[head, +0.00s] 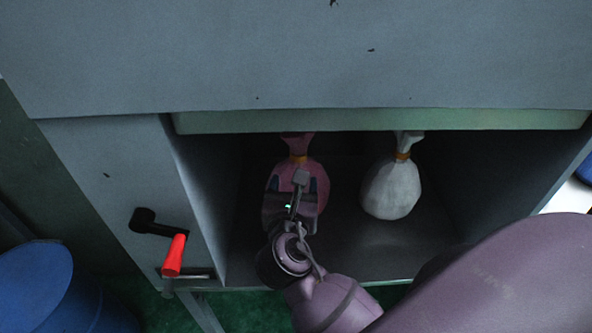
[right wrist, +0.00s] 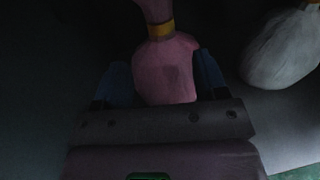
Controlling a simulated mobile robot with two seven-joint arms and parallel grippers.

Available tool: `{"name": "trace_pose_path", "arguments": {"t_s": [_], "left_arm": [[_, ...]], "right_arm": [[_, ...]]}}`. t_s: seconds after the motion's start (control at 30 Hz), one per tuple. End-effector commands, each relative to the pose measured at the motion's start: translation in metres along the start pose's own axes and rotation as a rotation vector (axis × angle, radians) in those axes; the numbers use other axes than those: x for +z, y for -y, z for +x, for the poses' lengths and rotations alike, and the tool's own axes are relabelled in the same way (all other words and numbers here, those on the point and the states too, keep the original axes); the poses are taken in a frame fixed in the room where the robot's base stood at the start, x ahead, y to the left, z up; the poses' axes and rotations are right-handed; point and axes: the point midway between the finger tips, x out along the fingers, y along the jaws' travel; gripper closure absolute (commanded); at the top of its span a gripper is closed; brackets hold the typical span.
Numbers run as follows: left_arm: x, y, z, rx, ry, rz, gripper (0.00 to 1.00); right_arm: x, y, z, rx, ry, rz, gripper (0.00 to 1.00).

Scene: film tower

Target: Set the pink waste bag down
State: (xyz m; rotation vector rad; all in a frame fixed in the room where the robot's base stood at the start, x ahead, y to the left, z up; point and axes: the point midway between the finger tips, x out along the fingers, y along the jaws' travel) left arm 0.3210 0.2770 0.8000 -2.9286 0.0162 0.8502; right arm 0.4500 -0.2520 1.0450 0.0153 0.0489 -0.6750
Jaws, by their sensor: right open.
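The pink waste bag (head: 318,176) stands upright on the floor of the dark grey compartment, its neck tied with a yellow-orange band. In the right wrist view the pink bag (right wrist: 168,72) sits between the two blue fingers. My right gripper (head: 300,186) reaches into the compartment in front of the bag. Its fingers (right wrist: 164,78) are open, one on each side of the bag's lower part. Dim light hides whether either finger touches it. My left gripper is in neither view.
A white tied bag (head: 391,190) stands to the right of the pink one; it also shows in the right wrist view (right wrist: 284,48). The compartment has a pale upper edge (head: 380,121) and side walls. A red-handled crank (head: 174,255) and a blue drum (head: 38,290) are at left.

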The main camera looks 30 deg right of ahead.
Motion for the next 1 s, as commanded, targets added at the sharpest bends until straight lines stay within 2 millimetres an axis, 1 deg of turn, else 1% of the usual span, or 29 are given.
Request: {"name": "trace_pose_path", "arguments": {"t_s": [0.03, 0.1, 0.3, 1.0], "left_arm": [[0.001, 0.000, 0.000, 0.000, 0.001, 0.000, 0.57], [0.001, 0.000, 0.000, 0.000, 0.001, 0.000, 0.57], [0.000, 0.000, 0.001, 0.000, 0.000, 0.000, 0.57], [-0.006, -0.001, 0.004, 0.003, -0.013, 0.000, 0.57]], "right_arm": [[-0.001, 0.000, -0.007, 0.000, -0.002, 0.001, 0.34], [-0.001, 0.000, -0.015, 0.000, -0.002, 0.001, 0.34], [0.000, 0.000, -0.025, -0.001, -0.001, 0.001, 0.34], [0.000, 0.000, -0.025, 0.000, 0.000, 0.001, 0.34]]}}
